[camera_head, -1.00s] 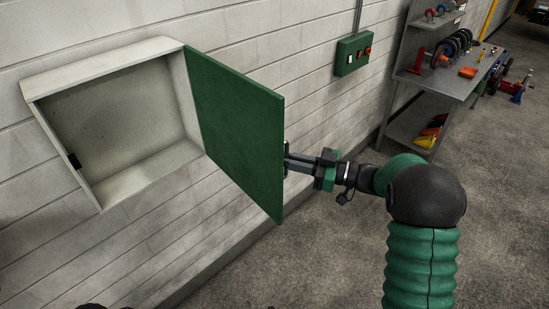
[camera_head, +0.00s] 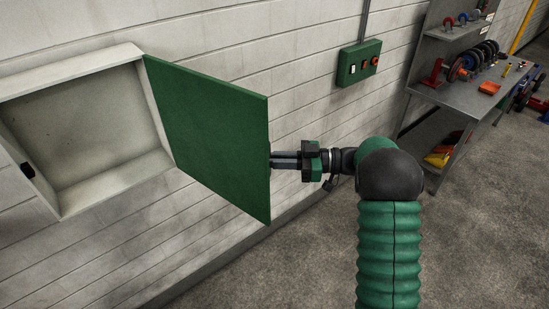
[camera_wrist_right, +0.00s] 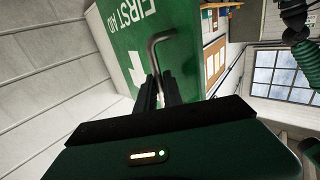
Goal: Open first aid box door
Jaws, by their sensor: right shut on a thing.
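The first aid box (camera_head: 95,195) is an open, empty, pale cabinet on the wall at the left of the head view. Its green door (camera_head: 212,140) is swung wide, hinged on the box's right edge, with its inner face toward me. My right gripper (camera_head: 276,161) is at the door's free edge; its fingertips are partly hidden behind the door. In the right wrist view my right gripper (camera_wrist_right: 163,88) is shut on the bent metal handle (camera_wrist_right: 153,52), beside the white "FIRST AID" lettering on the door's outer face (camera_wrist_right: 183,68). My left gripper is not in view.
A green switch box (camera_head: 359,63) is on the wall right of the door. A grey workbench (camera_head: 462,100) with tools stands further right. The floor (camera_head: 300,255) below the door is clear.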

